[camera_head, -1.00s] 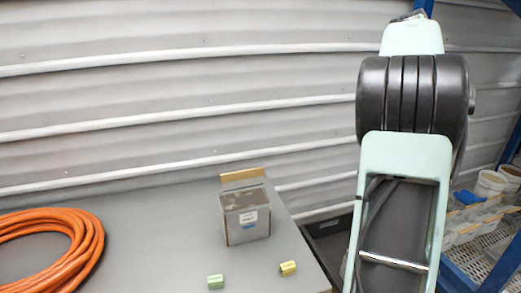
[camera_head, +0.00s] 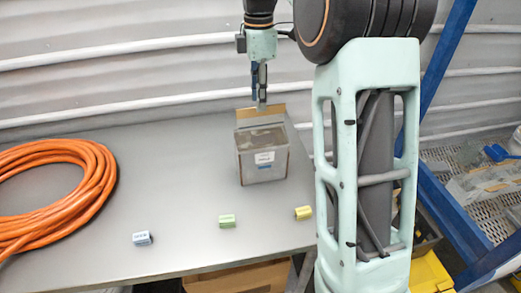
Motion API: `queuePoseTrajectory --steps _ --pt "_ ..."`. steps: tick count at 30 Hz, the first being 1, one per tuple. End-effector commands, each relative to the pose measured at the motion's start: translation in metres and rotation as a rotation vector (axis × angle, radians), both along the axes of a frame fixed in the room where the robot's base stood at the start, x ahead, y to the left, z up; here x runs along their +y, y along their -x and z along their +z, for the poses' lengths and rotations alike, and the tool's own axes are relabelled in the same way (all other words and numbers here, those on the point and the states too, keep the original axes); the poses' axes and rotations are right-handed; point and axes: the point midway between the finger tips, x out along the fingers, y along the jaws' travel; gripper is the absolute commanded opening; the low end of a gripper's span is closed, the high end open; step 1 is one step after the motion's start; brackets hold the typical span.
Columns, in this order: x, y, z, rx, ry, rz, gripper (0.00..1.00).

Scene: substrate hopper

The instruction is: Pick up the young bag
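No thing that I can clearly make out as a bag shows in the head view. A grey open-topped box (camera_head: 262,162) with a white and blue label stands on the grey table. Its inside looks brown, and I cannot make out the contents. My gripper (camera_head: 262,98) points down above the back of the box, in front of a tan panel (camera_head: 274,112). It is seen nearly side-on, so its opening is unclear. Three small blocks lie in front: a blue one (camera_head: 142,239), a green one (camera_head: 227,221) and a yellow one (camera_head: 303,213). Their lettering is too small to read.
A coiled orange hose (camera_head: 95,200) covers the table's left side. A cardboard box (camera_head: 235,278) is under the table. A yellow bin (camera_head: 430,272) and blue-framed rack (camera_head: 455,215) stand at right. The table between hose and grey box is clear.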

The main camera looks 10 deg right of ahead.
Motion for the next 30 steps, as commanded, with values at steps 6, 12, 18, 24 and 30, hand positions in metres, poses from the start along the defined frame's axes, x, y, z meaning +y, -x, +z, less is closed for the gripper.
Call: queuePoseTrajectory --steps 6,12,18,24,30 --pt "-0.001 0.002 -0.015 0.0 0.001 -0.002 0.3" --pt "-0.003 0.007 -0.043 0.001 0.001 -0.002 0.3" --pt "-0.004 0.006 -0.058 -0.002 0.001 -0.002 0.3" --pt "-0.004 0.006 -0.059 -0.002 0.001 -0.003 0.3" --pt "-0.004 0.006 -0.058 -0.002 0.001 -0.003 0.08"
